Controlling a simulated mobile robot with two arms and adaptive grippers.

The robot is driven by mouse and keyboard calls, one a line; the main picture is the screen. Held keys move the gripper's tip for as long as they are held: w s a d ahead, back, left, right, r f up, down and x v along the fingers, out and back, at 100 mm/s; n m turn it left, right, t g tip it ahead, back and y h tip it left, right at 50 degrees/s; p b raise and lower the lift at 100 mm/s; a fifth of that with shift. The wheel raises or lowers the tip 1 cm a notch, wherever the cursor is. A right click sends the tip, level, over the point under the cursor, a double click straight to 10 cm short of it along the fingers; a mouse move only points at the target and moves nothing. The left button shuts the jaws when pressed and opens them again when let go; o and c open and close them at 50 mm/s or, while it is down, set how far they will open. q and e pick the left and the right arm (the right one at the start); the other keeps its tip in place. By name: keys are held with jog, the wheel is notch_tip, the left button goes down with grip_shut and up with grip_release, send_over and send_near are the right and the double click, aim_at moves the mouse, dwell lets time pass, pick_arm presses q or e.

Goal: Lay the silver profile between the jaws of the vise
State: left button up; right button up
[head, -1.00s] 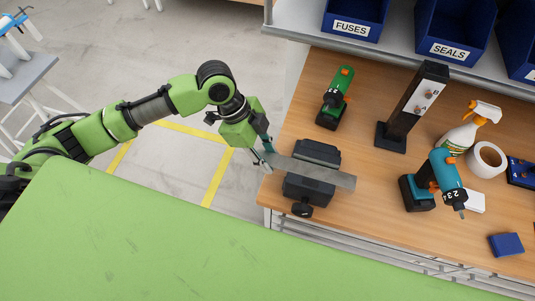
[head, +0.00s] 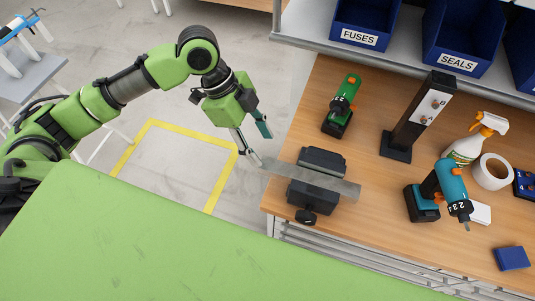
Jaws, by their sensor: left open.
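The silver profile (head: 338,186) is a long flat bar lying across the black vise (head: 318,197), between its two jaw blocks. Its left end sticks out past the table edge and its right end reaches beyond the vise. My left gripper (head: 262,148) is open beyond the left end of the profile, with its fingers spread. One finger is close to the bar's left end; I cannot tell whether it touches. My right gripper is not in view.
On the wooden bench (head: 375,225) stand a green drill (head: 341,106), a black post (head: 418,115), a teal drill (head: 450,190), a spray bottle (head: 472,140) and a white tape roll (head: 492,171). Blue bins (head: 462,35) line the shelf behind. Open floor lies left of the bench.

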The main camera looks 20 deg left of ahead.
pick_arm(q)
jog(key=shift+v, duration=1.75)
